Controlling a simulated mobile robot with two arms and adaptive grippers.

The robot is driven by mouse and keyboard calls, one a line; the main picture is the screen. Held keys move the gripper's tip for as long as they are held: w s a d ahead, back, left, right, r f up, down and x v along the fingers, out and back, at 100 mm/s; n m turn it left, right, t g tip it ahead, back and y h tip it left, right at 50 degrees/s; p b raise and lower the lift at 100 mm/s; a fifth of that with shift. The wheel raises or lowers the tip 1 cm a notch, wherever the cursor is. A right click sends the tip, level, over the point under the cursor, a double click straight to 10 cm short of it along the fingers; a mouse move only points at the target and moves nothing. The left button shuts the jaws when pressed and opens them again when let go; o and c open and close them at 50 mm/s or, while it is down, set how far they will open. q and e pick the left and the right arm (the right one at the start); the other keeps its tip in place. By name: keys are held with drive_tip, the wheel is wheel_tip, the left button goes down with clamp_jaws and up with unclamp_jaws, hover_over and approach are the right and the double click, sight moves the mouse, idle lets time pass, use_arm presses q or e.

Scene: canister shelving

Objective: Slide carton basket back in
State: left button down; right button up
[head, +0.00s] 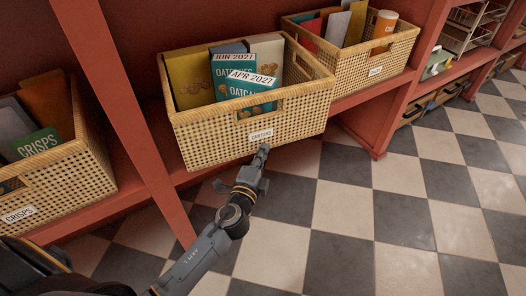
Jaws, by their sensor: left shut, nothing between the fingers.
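The carton basket (215,132) is a woven tan basket with a white "CARTONS" label on its front. It sits on the red shelf and juts out past the shelf's front edge. It holds several cartons, among them two teal boxes dated "JUN 2027" and "APR 2027" (250,90). My left gripper (262,152) is shut and empty. Its tip is at the lower front of the basket, just below and right of the label; I cannot tell whether it touches. My right gripper is not in view.
A crisps basket (75,165) stands left, beyond a red upright post (125,110). Another labelled basket (350,68) with boxes and an orange tub stands right. Wire baskets (465,30) show at the far right. The checkered floor (400,200) in front is clear.

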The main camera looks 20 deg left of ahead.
use_arm(q)
drive_tip(key=w+a, duration=0.2)
drive_tip(key=a, duration=0.1)
drive_tip(key=w+a, duration=0.3)
drive_tip(key=shift+w+r, duration=0.1)
drive_tip(key=shift+w, duration=0.05)
drive_tip(key=shift+d, duration=0.1)
idle(0.3)
